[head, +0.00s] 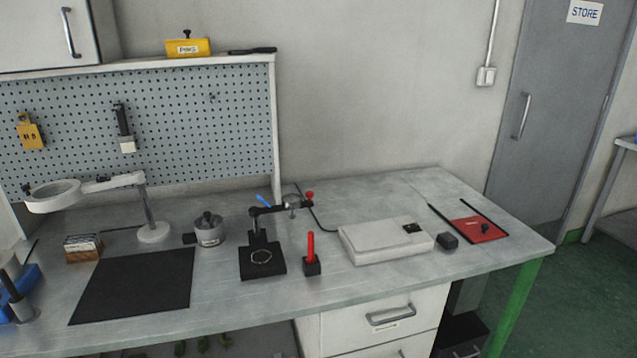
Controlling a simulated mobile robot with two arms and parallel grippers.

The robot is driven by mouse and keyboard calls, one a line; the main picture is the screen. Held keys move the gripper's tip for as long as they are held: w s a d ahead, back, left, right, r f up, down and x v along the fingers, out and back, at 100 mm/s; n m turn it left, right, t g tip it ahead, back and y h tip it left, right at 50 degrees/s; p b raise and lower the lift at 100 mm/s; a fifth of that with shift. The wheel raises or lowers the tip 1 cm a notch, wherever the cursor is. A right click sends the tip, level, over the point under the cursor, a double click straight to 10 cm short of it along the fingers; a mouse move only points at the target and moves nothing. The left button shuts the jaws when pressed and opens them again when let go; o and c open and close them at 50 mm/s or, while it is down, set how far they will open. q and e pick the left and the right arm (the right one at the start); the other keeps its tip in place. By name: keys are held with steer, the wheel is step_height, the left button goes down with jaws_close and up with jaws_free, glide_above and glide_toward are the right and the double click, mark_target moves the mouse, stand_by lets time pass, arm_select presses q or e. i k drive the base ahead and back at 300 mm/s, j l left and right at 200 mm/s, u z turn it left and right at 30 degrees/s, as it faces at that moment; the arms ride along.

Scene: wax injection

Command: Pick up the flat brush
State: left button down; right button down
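What looks like the flat brush (124,130) hangs upright on the pegboard in the head view, left of centre. It has a dark handle at the top and a pale, wide block at the bottom. It is small in the picture, so its bristles are not clear. Neither of my grippers shows in this view.
The pegboard (190,120) stands behind the workbench (200,305). A yellow tag-like item (30,132) hangs left of the brush. A ring lamp (52,196) on a post stands below it. A black mat (135,285) lies in front; a white box-shaped device (385,243) sits right.

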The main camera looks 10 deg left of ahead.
mark_target(126, 141)
steer(key=u, duration=1.35)
